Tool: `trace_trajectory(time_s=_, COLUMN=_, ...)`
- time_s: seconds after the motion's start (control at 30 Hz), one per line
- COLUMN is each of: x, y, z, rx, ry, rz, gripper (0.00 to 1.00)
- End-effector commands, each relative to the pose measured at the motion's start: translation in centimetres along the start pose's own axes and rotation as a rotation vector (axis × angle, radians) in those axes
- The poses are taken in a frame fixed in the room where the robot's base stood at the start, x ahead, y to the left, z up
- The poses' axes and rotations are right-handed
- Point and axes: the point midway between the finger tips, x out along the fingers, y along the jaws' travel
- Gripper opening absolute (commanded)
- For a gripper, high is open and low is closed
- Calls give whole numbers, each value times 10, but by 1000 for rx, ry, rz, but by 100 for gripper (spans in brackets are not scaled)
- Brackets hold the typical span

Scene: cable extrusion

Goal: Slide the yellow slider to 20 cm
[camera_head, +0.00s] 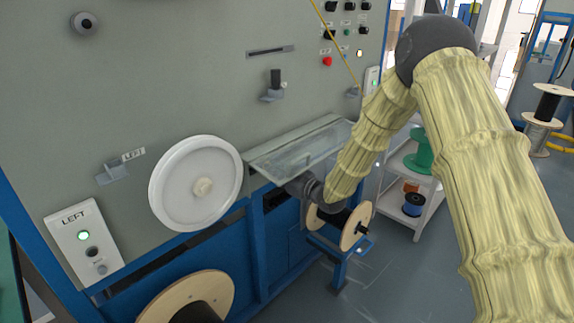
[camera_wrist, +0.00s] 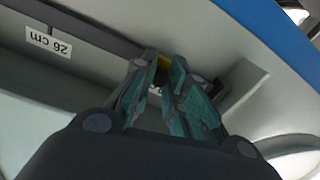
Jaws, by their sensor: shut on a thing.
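The yellow slider (camera_wrist: 164,63) shows in the wrist view as a small yellow patch between my fingertips. My gripper (camera_wrist: 163,75) has teal-padded fingers and is shut on the slider, which is mostly hidden by them. A dark slot or rail runs along the panel here, and a white label reading "26 cm" (camera_wrist: 48,42), upside down, sits to the left of the fingers. In the head view my arm reaches down to the machine front below the clear cover; the fingers and slider cannot be made out there.
The clear sloped cover (camera_head: 305,150) juts from the machine just above my wrist. A white wheel (camera_head: 195,183) is to its left. A wooden spool (camera_head: 357,225) on a blue stand is close to my wrist. A shelf with a green spool (camera_head: 420,152) stands at right.

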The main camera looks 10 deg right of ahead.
Motion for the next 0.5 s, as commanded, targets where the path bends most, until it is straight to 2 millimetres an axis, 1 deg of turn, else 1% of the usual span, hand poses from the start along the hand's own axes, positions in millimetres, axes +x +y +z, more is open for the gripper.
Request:
trace_trajectory(time_s=0.03, x=1, y=-5, z=-3, rx=0, ry=3, rz=0, gripper=0)
trace_trajectory(time_s=0.2, x=1, y=-12, z=-5, rx=-2, ry=3, rz=2, gripper=0)
trace_trajectory(time_s=0.5, x=1, y=-12, z=-5, rx=-2, ry=4, rz=2, gripper=0)
